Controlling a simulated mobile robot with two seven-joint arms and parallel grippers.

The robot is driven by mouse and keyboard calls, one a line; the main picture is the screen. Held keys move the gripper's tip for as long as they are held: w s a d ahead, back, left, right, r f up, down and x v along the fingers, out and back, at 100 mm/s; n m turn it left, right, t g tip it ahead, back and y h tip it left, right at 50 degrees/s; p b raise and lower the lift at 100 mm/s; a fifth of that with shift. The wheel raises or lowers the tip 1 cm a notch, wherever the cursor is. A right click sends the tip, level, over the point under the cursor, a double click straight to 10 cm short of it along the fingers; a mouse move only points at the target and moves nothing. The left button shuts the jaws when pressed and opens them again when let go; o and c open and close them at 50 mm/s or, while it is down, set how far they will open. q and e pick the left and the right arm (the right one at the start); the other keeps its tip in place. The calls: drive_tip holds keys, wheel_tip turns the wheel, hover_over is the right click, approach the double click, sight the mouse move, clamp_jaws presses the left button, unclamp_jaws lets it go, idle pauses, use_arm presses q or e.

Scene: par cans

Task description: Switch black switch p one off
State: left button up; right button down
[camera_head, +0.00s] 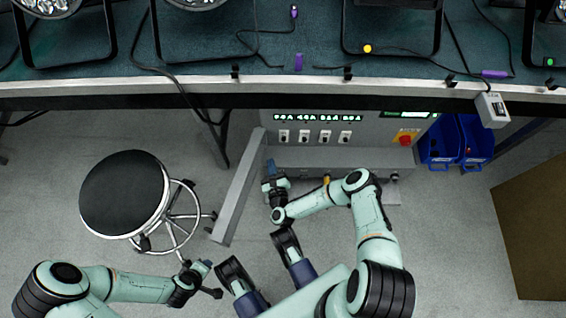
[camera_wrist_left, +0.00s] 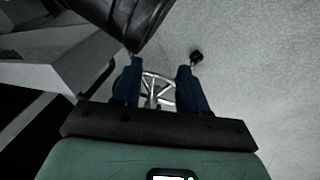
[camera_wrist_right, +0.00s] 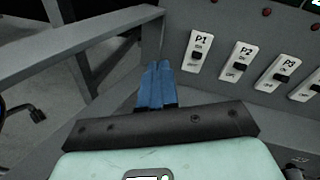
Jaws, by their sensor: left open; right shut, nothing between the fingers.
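The black switch P1 (camera_wrist_right: 196,55) sits on a white plate at the left end of a row on the grey panel in the right wrist view. Its plate also shows in the head view (camera_head: 284,135). I cannot tell which way its rocker is set. My right gripper (camera_wrist_right: 157,66) is shut and empty, its blue fingertips left of and a little below the P1 plate, apparently apart from it. It also shows in the head view (camera_head: 270,166), below P1. My left gripper (camera_head: 212,280) is open and empty, low at the left, away from the panel.
Switches P2 (camera_wrist_right: 242,63) and P3 (camera_wrist_right: 280,77) stand right of P1. A red knob (camera_head: 405,138) is further right. A grey side wall (camera_head: 238,190) of the cabinet stands close to my right gripper. A black stool (camera_head: 124,193) and blue bins (camera_head: 474,143) flank the cabinet.

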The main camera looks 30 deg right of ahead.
drive_tip(key=shift+w+d+m+h+b, duration=0.7)
drive_tip(key=shift+w+d+m, duration=0.45)
drive_tip(key=shift+d, duration=0.45)
drive_tip(key=shift+w+d+m+h+b, duration=0.7)
drive_tip(key=shift+w+d+m, duration=0.2)
drive_tip(key=shift+w+d, duration=0.55)
drive_tip(key=shift+w+d+m+h+b, duration=0.7)
drive_tip(key=shift+w+d+m, duration=0.4)
drive_tip(key=shift+d, duration=0.65)
drive_tip(key=shift+f+b, duration=0.75)
drive_tip(key=shift+b, duration=0.1)
drive_tip(key=shift+f, duration=0.3)
use_arm(q)
drive_tip(key=s+a+f+g+p, duration=0.1)
drive_tip(key=s+f+g+p, duration=0.2)
drive_tip(key=s, duration=0.8)
drive_tip(key=shift+s+a+f+n+g, duration=0.2)
drive_tip(key=shift+s+f+n+g, duration=0.3)
drive_tip(key=shift+f, duration=0.5)
use_arm(e)
approach(284, 135)
drive_tip(key=shift+w+d+r, duration=0.35)
drive_tip(key=shift+w+r, duration=0.2)
drive_tip(key=shift+w, duration=0.1)
use_arm(q)
drive_tip(key=shift+w, duration=0.15)
